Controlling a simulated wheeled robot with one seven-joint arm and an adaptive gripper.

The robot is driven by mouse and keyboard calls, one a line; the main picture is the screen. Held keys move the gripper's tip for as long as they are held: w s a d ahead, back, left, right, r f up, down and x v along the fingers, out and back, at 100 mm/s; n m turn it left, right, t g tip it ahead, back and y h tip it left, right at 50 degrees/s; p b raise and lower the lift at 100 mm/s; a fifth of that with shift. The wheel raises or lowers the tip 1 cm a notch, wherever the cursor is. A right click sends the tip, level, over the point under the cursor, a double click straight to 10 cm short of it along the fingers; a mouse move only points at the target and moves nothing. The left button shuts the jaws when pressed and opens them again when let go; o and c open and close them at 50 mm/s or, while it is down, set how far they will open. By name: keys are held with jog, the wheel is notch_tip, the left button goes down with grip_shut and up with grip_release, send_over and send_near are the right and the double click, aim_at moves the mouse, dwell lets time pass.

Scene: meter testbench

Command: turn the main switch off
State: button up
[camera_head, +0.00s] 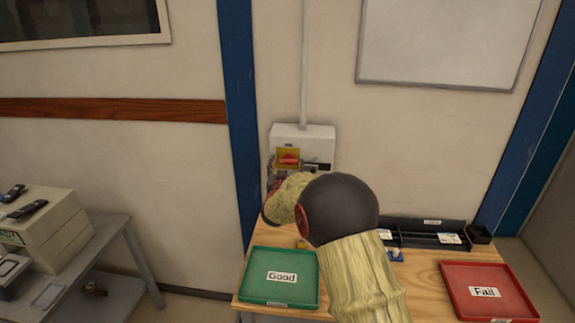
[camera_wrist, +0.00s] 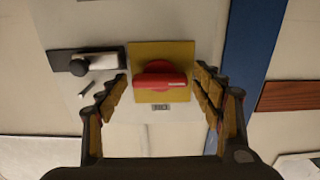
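The main switch is a red rotary handle (camera_wrist: 160,81) on a yellow square plate (camera_wrist: 178,54). In the wrist view its grip lies horizontally, between my gripper's fingers. In the head view the red handle (camera_head: 288,158) shows on the grey-white wall box (camera_head: 318,136), just above my wrist. My gripper (camera_wrist: 160,92) is open, with one finger on each side of the handle. I see a gap between each finger and the handle, so neither appears to touch it. In the head view my arm mostly hides the gripper.
Beside the switch is a black plate with a dark knob and pale lever (camera_wrist: 85,64). Below the box, a wooden table (camera_head: 425,290) holds a green Good tray (camera_head: 262,296), a red Fail tray (camera_head: 515,307) and a black organizer (camera_head: 408,235). A grey bench (camera_head: 112,232) stands left.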

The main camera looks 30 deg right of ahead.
jog(key=shift+o, duration=0.2)
jog(key=v, duration=1.2)
dwell(0.4)
